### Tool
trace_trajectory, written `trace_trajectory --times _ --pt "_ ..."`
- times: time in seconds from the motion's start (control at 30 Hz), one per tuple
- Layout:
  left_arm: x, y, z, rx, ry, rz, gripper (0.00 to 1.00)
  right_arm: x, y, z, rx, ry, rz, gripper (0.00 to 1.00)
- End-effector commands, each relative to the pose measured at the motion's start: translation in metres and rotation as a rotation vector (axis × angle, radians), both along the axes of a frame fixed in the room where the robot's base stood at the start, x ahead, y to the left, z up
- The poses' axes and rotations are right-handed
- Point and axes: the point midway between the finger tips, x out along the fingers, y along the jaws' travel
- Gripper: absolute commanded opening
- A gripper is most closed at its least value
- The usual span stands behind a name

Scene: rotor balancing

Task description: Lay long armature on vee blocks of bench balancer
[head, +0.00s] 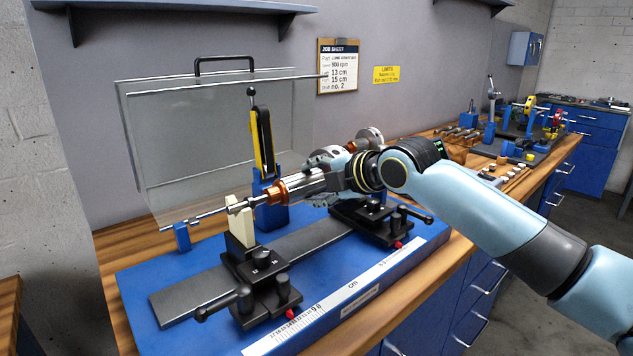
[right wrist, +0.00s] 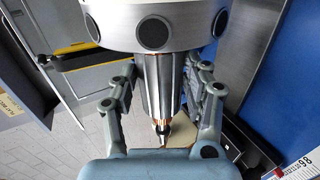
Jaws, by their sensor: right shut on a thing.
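The long armature (head: 300,186) has a silver core, copper windings and a thin shaft. My right gripper (head: 325,180) is shut around its core; in the right wrist view the core (right wrist: 165,85) lies between the two fingers. The bench balancer (head: 190,262) has a blue base with a grey rail. The shaft's left end passes over the cream vee block (head: 240,230) on the near-left carriage; I cannot tell whether they touch. The second carriage (head: 378,222) stands to the right, its top hidden by my gripper and arm. My left gripper is not in view.
A clear hinged guard (head: 215,130) stands open behind the balancer. A blue post with a yellow-black arm (head: 262,145) rises beside the armature. A copper-wound part with a disc (head: 368,138) shows behind my gripper. Tools crowd the bench (head: 450,150) to the right.

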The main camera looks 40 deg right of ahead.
Motion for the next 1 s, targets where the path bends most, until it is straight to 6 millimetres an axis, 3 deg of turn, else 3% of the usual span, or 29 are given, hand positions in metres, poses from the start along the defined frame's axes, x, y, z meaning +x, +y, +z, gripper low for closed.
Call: trace_trajectory --times 0.6,0.63,0.83,1.0 --pt "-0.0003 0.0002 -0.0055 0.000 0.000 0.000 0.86 0.0013 0.0007 -0.0040 -0.001 -0.010 0.002 0.00" --pt "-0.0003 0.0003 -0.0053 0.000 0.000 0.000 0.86 0.0012 0.0007 -0.0038 -0.001 -0.009 0.002 0.51" --pt "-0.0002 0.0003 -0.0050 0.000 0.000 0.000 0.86 0.0007 0.0005 -0.0052 0.000 -0.005 0.001 0.76" --pt "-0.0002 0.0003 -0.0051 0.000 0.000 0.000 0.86 0.0003 0.0002 -0.0063 0.000 -0.003 0.000 0.76"
